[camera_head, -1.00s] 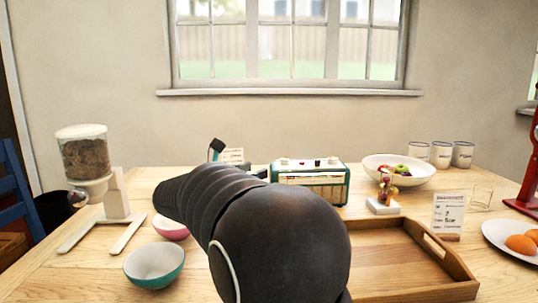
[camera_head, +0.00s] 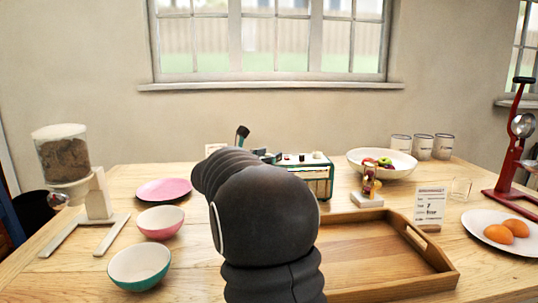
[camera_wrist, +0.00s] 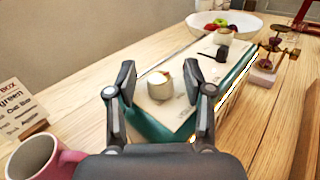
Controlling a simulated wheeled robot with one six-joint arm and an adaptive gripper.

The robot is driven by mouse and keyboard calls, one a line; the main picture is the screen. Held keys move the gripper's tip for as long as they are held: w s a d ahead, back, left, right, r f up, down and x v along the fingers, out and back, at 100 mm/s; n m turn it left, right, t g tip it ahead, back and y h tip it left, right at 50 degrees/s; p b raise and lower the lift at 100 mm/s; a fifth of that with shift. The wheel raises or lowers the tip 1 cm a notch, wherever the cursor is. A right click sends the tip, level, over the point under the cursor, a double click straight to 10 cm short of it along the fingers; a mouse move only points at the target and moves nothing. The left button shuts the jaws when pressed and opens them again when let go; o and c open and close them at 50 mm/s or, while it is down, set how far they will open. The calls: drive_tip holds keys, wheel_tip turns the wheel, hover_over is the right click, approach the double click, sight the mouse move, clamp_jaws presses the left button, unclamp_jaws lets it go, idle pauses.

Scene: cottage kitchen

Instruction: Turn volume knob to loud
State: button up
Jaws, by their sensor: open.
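The green-and-cream radio (camera_head: 318,181) stands on the table, its left part hidden behind my arm in the head view. In the wrist view its pale top (camera_wrist: 182,68) runs away from me. A round whitish knob (camera_wrist: 159,86) sits on the near end of that top, and a second knob (camera_wrist: 223,37) on the far end. A small black lever (camera_wrist: 209,53) lies between them. My gripper (camera_wrist: 160,70) is open, with one finger on each side of the near knob in the picture. I cannot tell whether they touch it. No loud or quiet marking is readable.
A pink mug (camera_wrist: 42,160) and a printed card (camera_wrist: 18,110) are near the gripper's left. A wooden tray (camera_head: 448,280) lies in front.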

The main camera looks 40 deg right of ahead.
drive_tip(key=shift+d, duration=0.25)
clamp_jaws()
drive_tip(key=shift+w+m+g, duration=0.1)
drive_tip(key=shift+m+g, duration=0.2)
drive_tip(key=shift+g, duration=0.2)
drive_tip(key=m+g, duration=0.2)
drive_tip(key=g, duration=0.2)
drive_tip(key=shift+w+m, duration=0.1)
drive_tip(key=shift+m, duration=0.3)
drive_tip(key=shift+m+g+y, duration=0.3)
drive_tip(key=shift+m+g, duration=0.65)
drive_tip(key=shift+g, duration=0.6)
drive_tip(key=shift+m+g+y, duration=0.3)
drive_tip(key=shift+m+g, duration=0.65)
drive_tip(key=shift+g, duration=0.6)
drive_tip(key=shift+m+g, duration=0.3)
drive_tip(key=shift+g, duration=0.1)
